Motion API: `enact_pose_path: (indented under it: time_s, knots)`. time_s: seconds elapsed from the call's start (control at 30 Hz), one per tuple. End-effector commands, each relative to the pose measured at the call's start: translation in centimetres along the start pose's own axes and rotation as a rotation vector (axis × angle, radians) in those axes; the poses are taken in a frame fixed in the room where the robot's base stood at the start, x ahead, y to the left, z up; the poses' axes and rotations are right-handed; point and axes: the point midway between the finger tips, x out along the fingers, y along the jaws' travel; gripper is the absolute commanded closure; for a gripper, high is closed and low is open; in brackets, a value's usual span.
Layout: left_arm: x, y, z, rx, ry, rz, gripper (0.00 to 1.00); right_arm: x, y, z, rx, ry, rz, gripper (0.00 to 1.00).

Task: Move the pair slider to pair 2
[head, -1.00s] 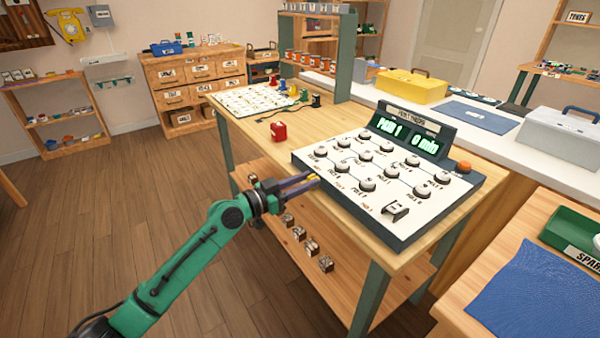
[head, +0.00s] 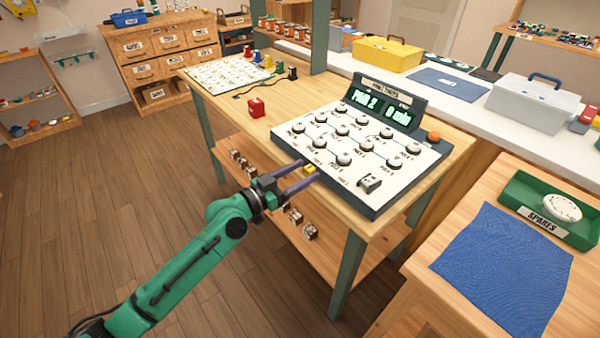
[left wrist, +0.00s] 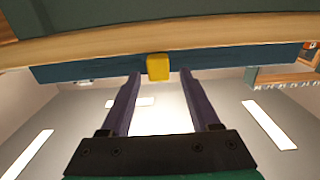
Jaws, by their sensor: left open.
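The dial panel (head: 330,165) lies on the wooden bench, with several round black-and-white dials on its face. Its display (head: 378,105) reads "PAIR 2" and "0 min" in green. The yellow slider knob (head: 310,169) sits on the panel's front edge; it also shows in the left wrist view (left wrist: 158,67) against the dark blue edge. My left gripper (head: 307,171) is at that edge, open, with its two fingers either side of the knob. In the left wrist view a gap shows between the knob and each finger (left wrist: 161,76). My right gripper is not in view.
An orange button (head: 433,137) is beside the display. A black-and-white switch (head: 370,182) is at the panel's near corner. A red block (head: 256,107) lies on the bench. Small blocks (head: 296,216) stand on the shelf below. Open floor is to the left.

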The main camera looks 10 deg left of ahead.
Motion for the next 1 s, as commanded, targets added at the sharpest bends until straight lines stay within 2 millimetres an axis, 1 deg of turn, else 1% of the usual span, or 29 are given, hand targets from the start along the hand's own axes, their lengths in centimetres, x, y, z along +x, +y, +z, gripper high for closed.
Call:
enact_pose_path:
  time_s: [0.07, 0.17, 0.27, 0.43, 0.5, 0.6, 0.67, 0.73, 0.8, 1.0]
  knots:
    - [-0.2, -0.1, 0.0, 0.001, 0.0, -0.001, 0.38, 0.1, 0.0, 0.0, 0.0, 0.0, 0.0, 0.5]
    - [-1.2, -0.1, 0.3, 0.002, -0.002, -0.002, 0.38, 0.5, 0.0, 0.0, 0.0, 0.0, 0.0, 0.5]
    - [-3.2, 0.0, 0.5, 0.004, -0.005, 0.002, 0.38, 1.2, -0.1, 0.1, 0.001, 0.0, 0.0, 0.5]
    - [-7.5, -0.1, 1.0, 0.004, -0.009, -0.001, 0.38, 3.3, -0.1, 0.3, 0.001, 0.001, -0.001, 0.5]
    - [-8.8, 0.2, 1.0, 0.004, -0.01, 0.006, 0.38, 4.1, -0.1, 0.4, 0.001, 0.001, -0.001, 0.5]
    - [-10.5, -0.4, 0.9, 0.003, -0.011, -0.011, 0.38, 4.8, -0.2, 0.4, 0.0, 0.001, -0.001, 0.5]
    - [-11.2, -0.3, 0.9, 0.003, -0.01, -0.009, 0.38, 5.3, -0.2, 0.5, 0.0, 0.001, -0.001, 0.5]
    - [-11.7, 0.2, 0.8, 0.002, -0.008, 0.005, 0.38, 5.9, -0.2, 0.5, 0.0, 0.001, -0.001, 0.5]
    - [-12.4, -0.2, 0.3, -0.002, -0.007, -0.008, 0.38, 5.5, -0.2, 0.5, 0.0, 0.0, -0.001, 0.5]
    - [-14.0, -0.3, 0.2, -0.002, -0.005, -0.013, 0.38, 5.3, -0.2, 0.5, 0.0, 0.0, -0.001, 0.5]
